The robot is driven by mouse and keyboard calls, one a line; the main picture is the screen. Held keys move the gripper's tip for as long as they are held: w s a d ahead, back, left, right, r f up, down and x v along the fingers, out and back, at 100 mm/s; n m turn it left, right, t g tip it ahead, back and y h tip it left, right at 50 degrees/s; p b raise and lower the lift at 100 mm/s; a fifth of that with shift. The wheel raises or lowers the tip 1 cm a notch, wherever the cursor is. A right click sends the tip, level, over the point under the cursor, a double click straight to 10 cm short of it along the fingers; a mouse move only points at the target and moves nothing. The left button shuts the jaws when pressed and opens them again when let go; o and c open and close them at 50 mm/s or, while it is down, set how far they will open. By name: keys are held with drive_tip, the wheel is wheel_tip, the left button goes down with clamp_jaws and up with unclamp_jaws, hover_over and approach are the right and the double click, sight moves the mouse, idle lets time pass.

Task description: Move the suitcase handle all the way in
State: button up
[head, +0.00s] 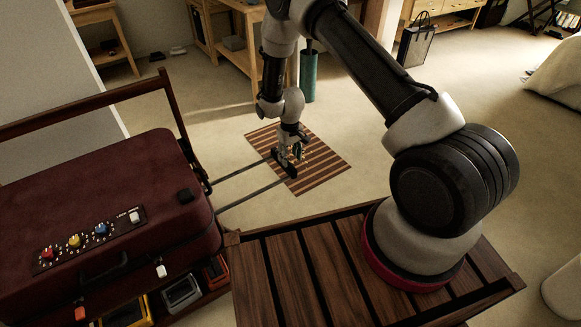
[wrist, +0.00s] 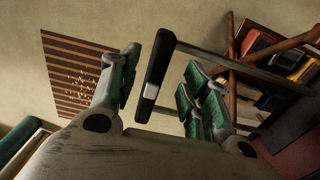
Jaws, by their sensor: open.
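The maroon suitcase (head: 110,195) lies flat on a wooden rack at the left in the head view. Its handle is pulled out to the right on two thin rods (head: 243,172), ending in a black grip (head: 292,174). In the wrist view the black grip (wrist: 155,70), with a grey button, lies between the green-padded fingers of my gripper (wrist: 162,64). Gaps show on both sides of it. In the head view my gripper (head: 291,152) points down at the grip and partly covers it. It is open and holds nothing.
A brown striped mat (head: 322,160) lies on the floor under the handle. A green cylinder (head: 308,76) stands by a wooden table behind my gripper. Several coloured boxes (head: 181,294) sit on the rack's lower shelf. Carpet around the mat is clear.

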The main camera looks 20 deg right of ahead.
sight(290, 165)
wheel_tip(290, 165, down, 6)
drive_tip(key=shift+r, duration=0.1)
clamp_jaws()
